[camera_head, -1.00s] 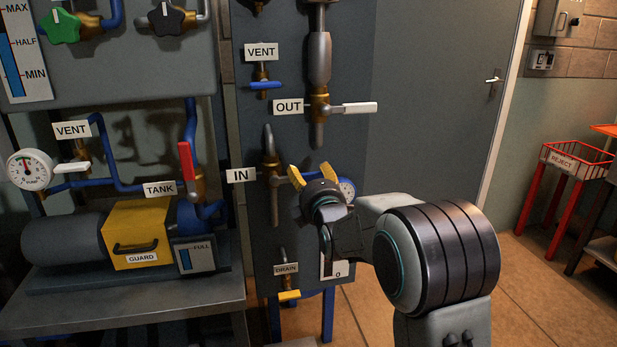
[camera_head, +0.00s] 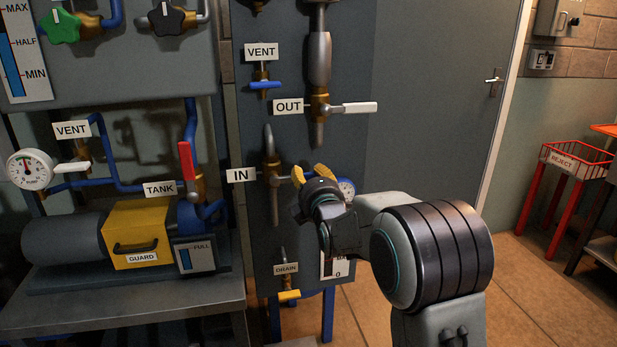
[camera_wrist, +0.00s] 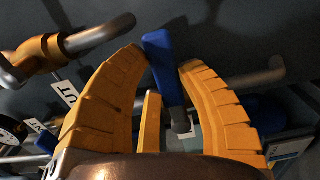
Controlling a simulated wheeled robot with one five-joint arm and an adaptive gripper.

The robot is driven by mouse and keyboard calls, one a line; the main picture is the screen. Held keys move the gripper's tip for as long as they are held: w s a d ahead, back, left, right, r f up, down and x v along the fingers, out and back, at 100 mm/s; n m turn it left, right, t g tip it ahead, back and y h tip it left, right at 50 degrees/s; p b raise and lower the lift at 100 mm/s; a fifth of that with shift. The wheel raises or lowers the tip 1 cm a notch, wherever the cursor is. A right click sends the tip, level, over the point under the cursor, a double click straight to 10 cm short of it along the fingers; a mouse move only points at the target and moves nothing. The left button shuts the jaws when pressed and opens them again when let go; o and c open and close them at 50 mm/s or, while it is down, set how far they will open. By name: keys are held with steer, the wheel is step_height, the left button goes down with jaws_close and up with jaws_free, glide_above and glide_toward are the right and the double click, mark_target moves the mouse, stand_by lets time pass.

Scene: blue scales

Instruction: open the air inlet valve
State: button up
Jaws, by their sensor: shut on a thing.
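The inlet valve with its brass body (camera_head: 271,171) is on the grey panel, beside the IN label (camera_head: 241,175). Its blue handle (camera_wrist: 164,60) stands between my two yellow fingers in the wrist view. In the head view the handle points right and is mostly hidden behind my gripper (camera_head: 310,173). My gripper is shut on this handle, with a fingertip on either side.
Above is the OUT valve's white handle (camera_head: 353,108), pointing right. The blue VENT handle (camera_head: 265,85) is higher, and the yellow DRAIN handle (camera_head: 288,295) is below. The red TANK handle (camera_head: 186,161) is left.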

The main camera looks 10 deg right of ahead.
jaws_close()
